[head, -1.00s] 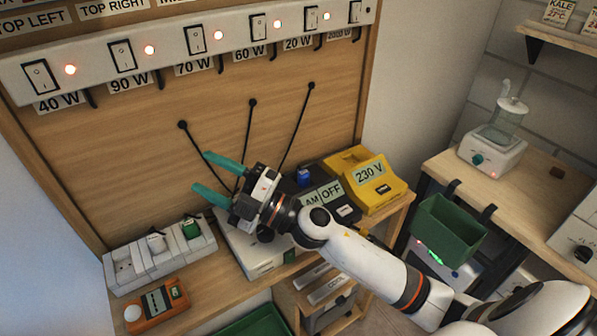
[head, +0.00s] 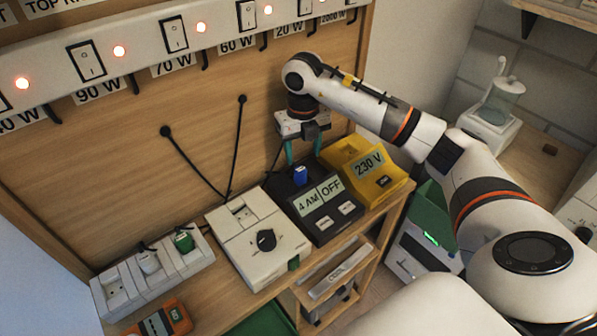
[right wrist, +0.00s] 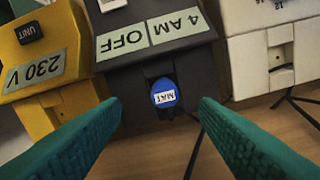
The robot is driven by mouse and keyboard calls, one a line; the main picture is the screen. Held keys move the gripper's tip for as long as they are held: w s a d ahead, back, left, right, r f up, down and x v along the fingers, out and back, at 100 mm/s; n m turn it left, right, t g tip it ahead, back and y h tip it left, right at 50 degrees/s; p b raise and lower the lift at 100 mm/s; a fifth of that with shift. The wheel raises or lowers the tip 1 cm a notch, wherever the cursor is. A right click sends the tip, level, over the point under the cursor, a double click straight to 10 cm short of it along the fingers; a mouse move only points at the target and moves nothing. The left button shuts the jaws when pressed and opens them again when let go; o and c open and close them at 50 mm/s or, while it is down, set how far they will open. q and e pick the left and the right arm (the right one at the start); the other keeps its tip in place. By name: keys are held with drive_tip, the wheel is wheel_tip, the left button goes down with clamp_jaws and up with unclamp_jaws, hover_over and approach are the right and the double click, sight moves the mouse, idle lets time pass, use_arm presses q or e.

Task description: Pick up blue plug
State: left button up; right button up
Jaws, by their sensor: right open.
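The blue plug (head: 300,175) sits in the socket at the back of the black timer box (head: 322,232), labelled "4 AM" and "OFF". In the right wrist view the plug (right wrist: 164,93) shows a round blue top with a white label reading "MAT". My right gripper (head: 303,153) points down just above and behind the plug. Its teal fingers are open, and in the right wrist view the plug lies between the fingertips (right wrist: 159,105), not visibly touched. My left gripper is not in view.
The yellow "230 V" box (head: 385,190) stands right of the timer box. A white box with a dial (head: 245,258) stands on its left. A white socket strip (head: 118,290) holds a white and a green plug (head: 183,240). The wooden back panel (head: 110,160) rises close behind.

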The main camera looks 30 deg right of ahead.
sight(300, 168)
drive_tip(key=f+p, duration=0.1)
drive_tip(key=f, duration=0.2)
drive_tip(key=f+p, duration=0.1)
drive_tip(key=f, duration=0.1)
drive_tip(key=shift+w+a+f+p, duration=0.2)
drive_tip(key=shift+w+f+p, duration=0.05)
drive_tip(key=shift+p, duration=0.05)
drive_tip(key=shift+f, duration=0.3)
drive_tip(key=c, duration=1)
drive_tip(key=shift+c, duration=0.3)
drive_tip(key=shift+r, duration=0.15)
